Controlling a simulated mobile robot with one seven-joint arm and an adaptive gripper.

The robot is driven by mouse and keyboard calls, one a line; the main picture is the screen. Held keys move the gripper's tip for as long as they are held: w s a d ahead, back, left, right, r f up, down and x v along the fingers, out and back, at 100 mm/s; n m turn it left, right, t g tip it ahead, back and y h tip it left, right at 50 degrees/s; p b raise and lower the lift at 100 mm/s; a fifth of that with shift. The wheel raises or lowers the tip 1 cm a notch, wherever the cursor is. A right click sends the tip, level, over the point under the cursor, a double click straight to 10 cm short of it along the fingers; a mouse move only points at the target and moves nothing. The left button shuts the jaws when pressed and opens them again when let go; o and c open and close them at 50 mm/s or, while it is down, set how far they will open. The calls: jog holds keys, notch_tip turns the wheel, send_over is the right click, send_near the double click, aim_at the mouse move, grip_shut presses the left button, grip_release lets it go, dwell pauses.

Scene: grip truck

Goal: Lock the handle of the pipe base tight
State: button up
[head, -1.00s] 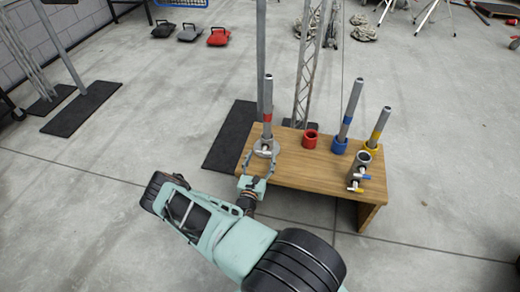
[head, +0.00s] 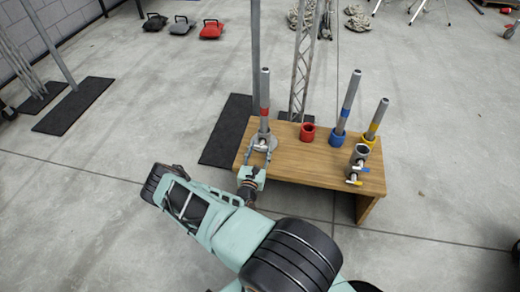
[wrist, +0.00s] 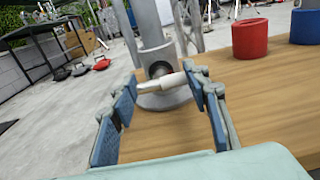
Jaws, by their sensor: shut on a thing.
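The grey pipe base (head: 262,144) stands on the left end of the wooden table, with an upright grey pipe (head: 265,88) with a red band in it. In the wrist view the base's round flange (wrist: 168,101) rests on the wood. Its pale handle (wrist: 158,84) sticks out sideways, lying nearly level across the front of the base. My gripper (head: 260,147) reaches the base from the front. In the wrist view, my gripper (wrist: 163,92) has its blue-padded fingers on either side of the handle, spanning it end to end. The exact contact is hard to see.
The table (head: 300,170) also carries an empty red ring (head: 307,132), a blue base (head: 338,137) and a yellow base (head: 368,140) with pipes, and a grey holder (head: 360,154) with small handles. A tall pole and a lattice truss (head: 301,70) stand behind.

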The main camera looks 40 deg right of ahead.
jog(key=shift+m+p, duration=0.3)
jog(key=shift+p, duration=0.1)
jog(key=m+p, duration=0.2)
jog(key=shift+r+m, duration=0.15)
jog(key=shift+m, duration=0.25)
jog(key=m+p, duration=0.1)
jog(key=m, duration=0.1)
jog(key=m+p, duration=0.2)
jog(key=m, duration=0.1)
jog(key=shift+s+d+f, duration=0.1)
jog(key=shift+d+f, duration=0.05)
jog(key=shift+f, duration=0.05)
jog(key=shift+m, duration=0.4)
jog(key=o, duration=1.2)
jog(key=shift+c, duration=0.2)
notch_tip(320, 180, up, 10)
jog(key=shift+c, duration=0.3)
